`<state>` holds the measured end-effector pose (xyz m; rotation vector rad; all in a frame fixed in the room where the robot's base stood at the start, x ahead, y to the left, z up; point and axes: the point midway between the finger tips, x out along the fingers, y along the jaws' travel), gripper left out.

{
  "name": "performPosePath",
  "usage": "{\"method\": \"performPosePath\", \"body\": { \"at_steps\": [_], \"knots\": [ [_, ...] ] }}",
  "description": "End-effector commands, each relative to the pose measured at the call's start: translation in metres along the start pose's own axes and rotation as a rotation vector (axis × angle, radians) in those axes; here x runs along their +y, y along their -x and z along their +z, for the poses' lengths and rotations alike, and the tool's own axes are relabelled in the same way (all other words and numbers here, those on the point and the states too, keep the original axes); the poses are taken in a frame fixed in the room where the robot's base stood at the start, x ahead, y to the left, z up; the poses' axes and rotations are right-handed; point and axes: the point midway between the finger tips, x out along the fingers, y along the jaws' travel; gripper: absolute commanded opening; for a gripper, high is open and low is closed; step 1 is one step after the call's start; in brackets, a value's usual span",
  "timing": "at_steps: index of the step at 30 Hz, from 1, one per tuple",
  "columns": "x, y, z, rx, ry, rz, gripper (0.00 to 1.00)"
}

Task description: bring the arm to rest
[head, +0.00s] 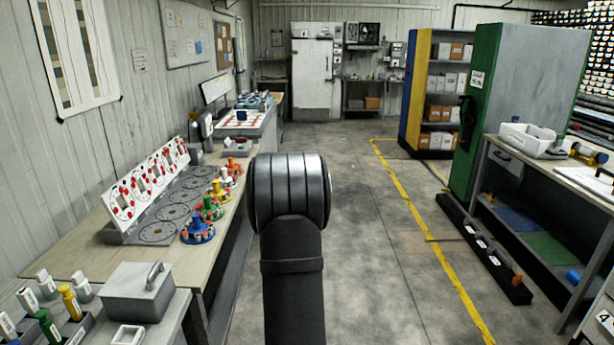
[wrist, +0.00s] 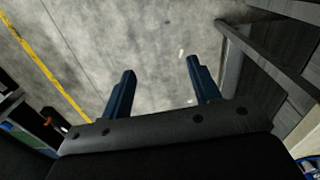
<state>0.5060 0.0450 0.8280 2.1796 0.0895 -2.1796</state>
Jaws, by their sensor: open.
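In the wrist view my gripper (wrist: 159,80) is open, with its two dark blue fingers spread well apart. Nothing is between the fingers. Beyond them is the bare grey concrete floor (wrist: 150,40). In the head view my dark arm stands up in the middle of the picture, over the aisle beside the left bench. My gripper is hidden there behind the arm's rounded joint.
The left bench (head: 100,238) holds colored knobbed pieces and round plates. A grey lidded box (head: 135,300) stands at the near left. A green cabinet (head: 485,110) and a workbench (head: 560,185) stand right. The aisle floor (head: 365,240) is clear.

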Motion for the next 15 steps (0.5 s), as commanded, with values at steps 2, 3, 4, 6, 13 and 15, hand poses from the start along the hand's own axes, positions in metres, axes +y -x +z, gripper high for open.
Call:
{"method": "performPosePath", "body": {
  "at_steps": [2, 3, 4, 6, 13, 15],
  "knots": [
    [0.013, -0.008, 0.001, -0.002, -0.024, 0.000, 0.56],
    [0.018, -0.010, 0.001, -0.001, -0.034, 0.000, 0.56],
    [0.022, -0.012, 0.001, -0.001, -0.040, 0.000, 0.56],
    [0.029, -0.016, 0.001, -0.002, -0.053, 0.000, 0.56],
    [0.040, -0.022, 0.002, 0.000, -0.072, 0.000, 0.56],
    [0.040, -0.023, 0.002, 0.000, -0.073, 0.000, 0.56]
  ]
}}
